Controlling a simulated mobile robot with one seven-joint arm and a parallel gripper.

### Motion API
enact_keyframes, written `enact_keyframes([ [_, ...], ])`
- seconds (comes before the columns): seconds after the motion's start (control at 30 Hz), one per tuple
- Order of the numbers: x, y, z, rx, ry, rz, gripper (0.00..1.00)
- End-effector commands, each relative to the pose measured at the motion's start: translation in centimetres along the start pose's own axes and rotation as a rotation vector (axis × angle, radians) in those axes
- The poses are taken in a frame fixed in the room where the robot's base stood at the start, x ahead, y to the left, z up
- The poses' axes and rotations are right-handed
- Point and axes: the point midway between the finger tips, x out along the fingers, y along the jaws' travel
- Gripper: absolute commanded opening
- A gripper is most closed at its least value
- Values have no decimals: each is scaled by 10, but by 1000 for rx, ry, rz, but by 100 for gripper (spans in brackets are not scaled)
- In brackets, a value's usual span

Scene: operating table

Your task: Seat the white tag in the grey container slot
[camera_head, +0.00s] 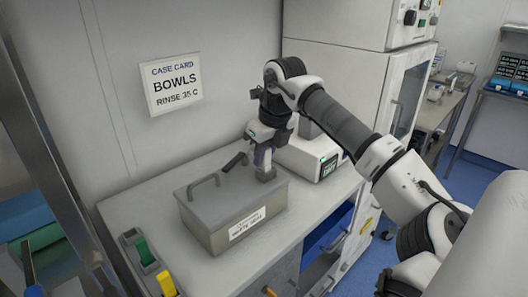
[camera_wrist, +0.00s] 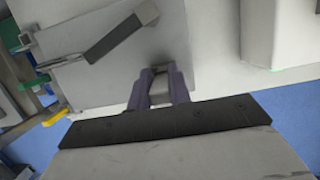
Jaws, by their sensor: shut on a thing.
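The grey container (camera_head: 221,241) stands on the counter with its lid on, a curved handle on top and a label on its front. My gripper (camera_head: 264,172) points down at the right rear part of the lid, very close to a small grey block there. In the wrist view my gripper (camera_wrist: 160,74) has its two fingers close together over the lid (camera_wrist: 100,73), shut on a small pale piece (camera_wrist: 160,88), apparently the white tag. The fingers hide most of it. I cannot tell whether it is inside the slot or above it.
A white device with a screen (camera_head: 328,165) stands close on the right. A wall card (camera_head: 171,83) hangs behind. Green and yellow items (camera_head: 145,250) lie front left.

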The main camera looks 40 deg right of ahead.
Motion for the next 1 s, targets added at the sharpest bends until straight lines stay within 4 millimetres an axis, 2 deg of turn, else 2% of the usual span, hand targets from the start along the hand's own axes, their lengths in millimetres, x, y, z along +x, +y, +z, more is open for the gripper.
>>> enact_keyframes([
  [0.3,4,0,-1,0,0,-1,0],
  [0.33,3,0,-1,0,0,-1,23],
  [0.47,2,0,0,0,0,-1,40],
  [0.87,-4,0,1,1,0,-2,41],
  [1.0,-26,-1,0,2,-1,-4,41],
])
